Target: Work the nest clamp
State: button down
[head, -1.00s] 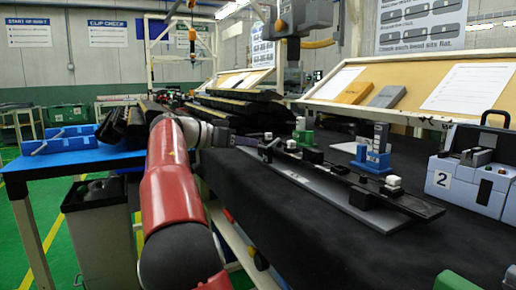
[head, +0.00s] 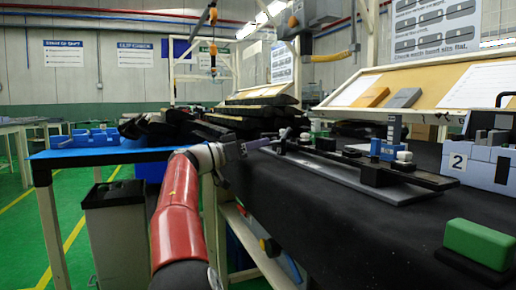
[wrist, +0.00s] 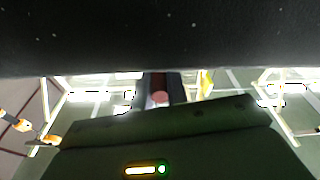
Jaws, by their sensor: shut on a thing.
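The nest is a long grey plate (head: 372,186) on the black-covered bench, with a long black trim strip (head: 420,177) in it. Dark clamp parts and white knobs stand along the nest. The nest clamp (head: 283,136) shows as a small dark lever at the nest's far left end. My gripper (head: 268,143) is at that end, shut on the clamp's lever; the contact is small and partly hidden. The wrist view shows a dark surface above and a small pinkish round spot between dark parts, too unclear to name.
A blue-and-white upright fixture (head: 388,145) stands behind the nest. A green block (head: 478,243) lies at the near right, and a grey case (head: 480,160) marked 2 stands at the right. Black trim strips (head: 250,115) are piled behind my gripper. A grey bin (head: 115,230) stands at the left.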

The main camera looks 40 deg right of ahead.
jog(key=c, duration=1.4)
grip_release()
jog(key=shift+v, duration=3.95)
jog(key=shift+c, duration=0.3)
